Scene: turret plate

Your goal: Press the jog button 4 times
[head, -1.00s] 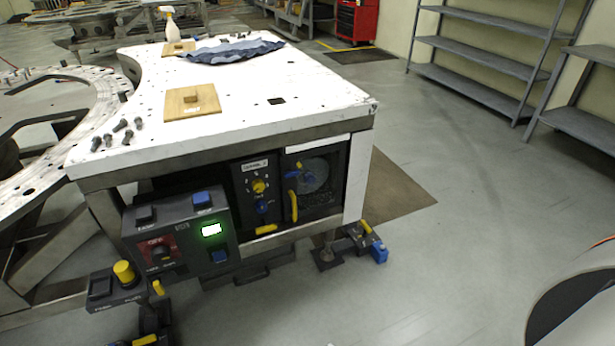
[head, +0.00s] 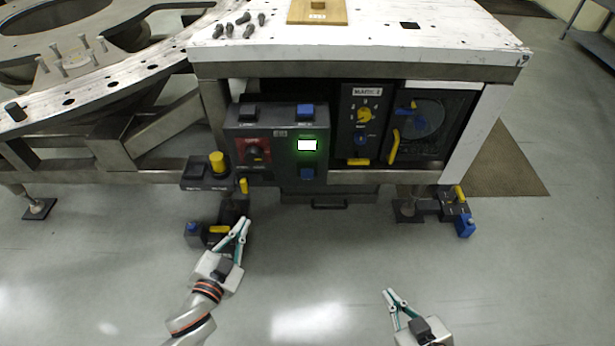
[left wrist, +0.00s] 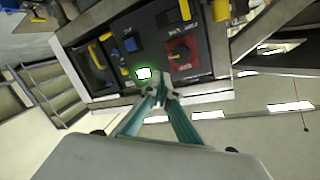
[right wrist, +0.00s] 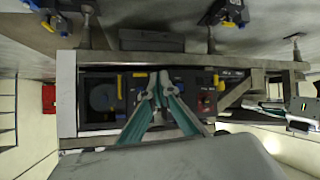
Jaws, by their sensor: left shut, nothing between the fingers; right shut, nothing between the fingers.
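A dark control box (head: 275,143) hangs under the front edge of the white table. The button labels are too small to read, so I cannot tell which is jog. My left gripper (head: 243,222) is shut and empty, below and in front of the box. My right gripper (head: 390,294) is shut and empty, farther right and nearer me. Neither touches a button.
A side box with a yellow knob (head: 217,161) adjoins the control box at left. Right of it are a dial panel (head: 362,125) and a panel with a yellow handle (head: 395,148). Pedal-like units (head: 464,222) stand low near the table feet.

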